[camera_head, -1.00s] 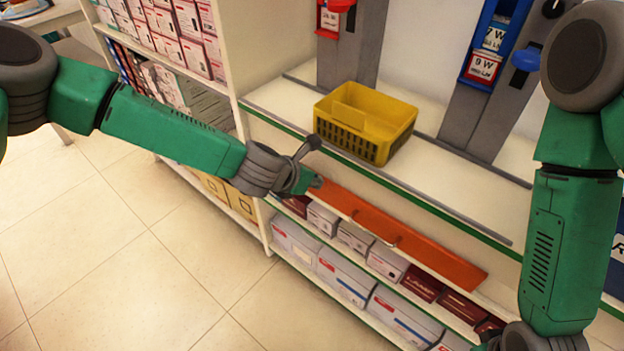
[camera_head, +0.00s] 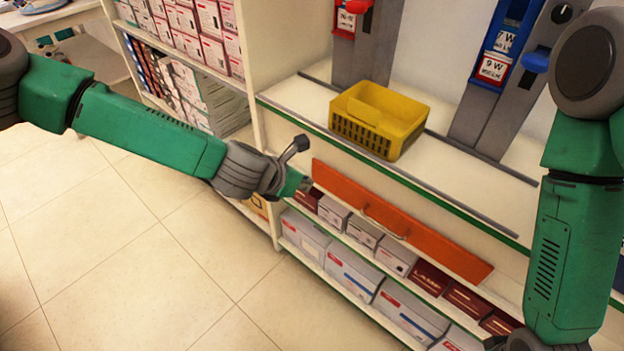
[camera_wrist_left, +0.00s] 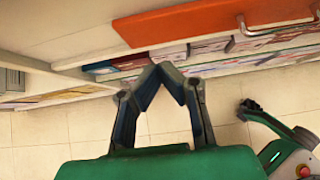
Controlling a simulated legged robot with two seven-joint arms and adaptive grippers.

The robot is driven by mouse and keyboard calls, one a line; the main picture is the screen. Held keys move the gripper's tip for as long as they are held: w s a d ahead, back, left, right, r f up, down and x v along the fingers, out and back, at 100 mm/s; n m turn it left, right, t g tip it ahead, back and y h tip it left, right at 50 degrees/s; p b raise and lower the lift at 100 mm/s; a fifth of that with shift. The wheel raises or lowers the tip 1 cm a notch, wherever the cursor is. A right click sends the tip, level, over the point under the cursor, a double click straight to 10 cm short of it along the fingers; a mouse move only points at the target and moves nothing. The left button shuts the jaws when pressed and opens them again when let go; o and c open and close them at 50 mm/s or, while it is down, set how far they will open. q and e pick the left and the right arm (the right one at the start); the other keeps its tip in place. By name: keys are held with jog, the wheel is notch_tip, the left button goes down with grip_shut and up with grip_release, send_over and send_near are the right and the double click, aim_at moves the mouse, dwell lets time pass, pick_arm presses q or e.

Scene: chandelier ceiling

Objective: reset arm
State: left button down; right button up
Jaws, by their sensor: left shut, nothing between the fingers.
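My left gripper (camera_head: 303,184) is beside the left end of the orange panel (camera_head: 400,225) in the head view; I cannot tell if it touches the panel. In the left wrist view my left gripper (camera_wrist_left: 160,72) has its fingertips together with nothing between them. The orange panel (camera_wrist_left: 190,20) with its metal handle shows above the fingers there. My right arm (camera_head: 570,250) hangs down at the right of the head view. Its gripper is outside the picture.
A yellow basket (camera_head: 380,118) stands on the white counter (camera_head: 440,175). Grey posts with red and blue holders rise behind it. Boxes (camera_head: 350,270) fill the low shelves below the orange panel. The tiled floor (camera_head: 130,240) at left is clear.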

pick_arm(q)
notch_tip(320, 180, up, 4)
jog(key=s, duration=0.3)
jog(key=s+a+f+m+g+y, duration=0.1)
jog(key=s+a+f+m+g, duration=0.15)
jog(key=s+f+m, duration=0.55)
jog(key=s+a+f+m+g+y, duration=0.1)
jog(key=s+a+f+m, duration=0.25)
jog(key=s+m, duration=0.4)
jog(key=s+a+f+m+g+y, duration=0.3)
jog(key=s+a+m, duration=1.1)
jog(key=s+a, duration=0.1)
jog(key=shift+s+a+f+p, duration=0.15)
jog(key=shift+s+a+p, duration=0.15)
jog(key=shift+a+p, duration=0.15)
jog(key=shift+d, duration=0.1)
